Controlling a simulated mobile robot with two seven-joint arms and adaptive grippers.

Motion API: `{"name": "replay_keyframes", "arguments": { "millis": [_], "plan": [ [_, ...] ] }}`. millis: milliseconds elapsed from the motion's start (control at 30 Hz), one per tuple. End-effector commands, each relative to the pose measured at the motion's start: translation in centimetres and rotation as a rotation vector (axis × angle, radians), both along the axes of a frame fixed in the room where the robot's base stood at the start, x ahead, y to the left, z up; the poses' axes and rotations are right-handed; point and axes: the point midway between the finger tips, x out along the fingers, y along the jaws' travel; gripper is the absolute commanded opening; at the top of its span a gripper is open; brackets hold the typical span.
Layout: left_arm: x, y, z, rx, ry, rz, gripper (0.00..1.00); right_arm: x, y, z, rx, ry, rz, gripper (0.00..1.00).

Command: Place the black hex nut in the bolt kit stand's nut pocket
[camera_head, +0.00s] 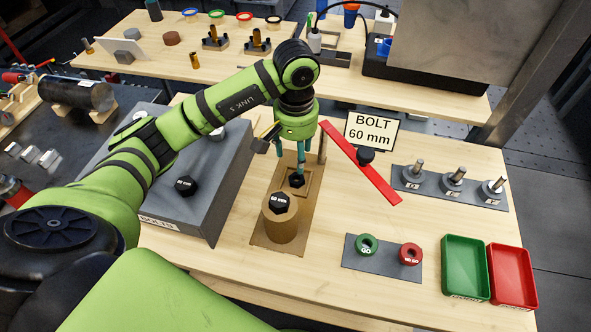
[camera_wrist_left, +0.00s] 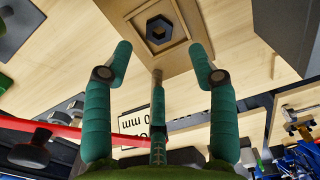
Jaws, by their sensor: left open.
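The black hex nut (camera_head: 297,181) lies in the square raised-rim pocket of the brown bolt kit stand (camera_head: 262,238). In the left wrist view the nut (camera_wrist_left: 160,29) lies flat within the pocket's square frame, near its middle, with clear space around it. My left gripper (camera_head: 294,168) hangs pointing down over the pocket. Its teal fingers are spread apart in the left wrist view (camera_wrist_left: 162,62), and nothing is between them. A bolt with a black hex head (camera_head: 278,201) stands in the stand's round brown holder (camera_head: 281,228), in front of the nut pocket. My right gripper is not in view.
A red bar (camera_head: 361,165) and a "BOLT 60 mm" sign (camera_head: 371,132) stand right of the gripper. The grey bolts block (camera_head: 214,190) is at left. Right are a plate of upright pins (camera_head: 448,189), green and red rings, and a green tray (camera_head: 447,270) beside a red tray (camera_head: 533,290).

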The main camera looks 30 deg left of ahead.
Motion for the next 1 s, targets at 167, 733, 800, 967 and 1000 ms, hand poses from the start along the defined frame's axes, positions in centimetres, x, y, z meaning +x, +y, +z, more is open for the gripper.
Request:
{"name": "replay_keyframes", "arguments": {
  "millis": [167, 733, 800, 967, 1000],
  "plan": [
    [0.1, 0.1, 3.3, 0.002, -0.004, 0.001, 0.58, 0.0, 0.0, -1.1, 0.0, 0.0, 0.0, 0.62],
    [0.0, 0.0, 4.9, -0.001, 0.0, 0.0, 0.58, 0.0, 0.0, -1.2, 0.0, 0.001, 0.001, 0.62],
    [0.0, 0.0, 4.9, -0.001, 0.0, 0.001, 0.58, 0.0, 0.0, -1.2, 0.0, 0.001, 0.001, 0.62],
    [0.0, 0.0, 4.9, -0.001, 0.0, 0.001, 0.58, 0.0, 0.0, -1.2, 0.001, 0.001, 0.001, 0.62],
    [0.0, 0.0, 4.9, -0.001, 0.0, 0.001, 0.58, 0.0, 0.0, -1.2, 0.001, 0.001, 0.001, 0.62]
  ]
}}
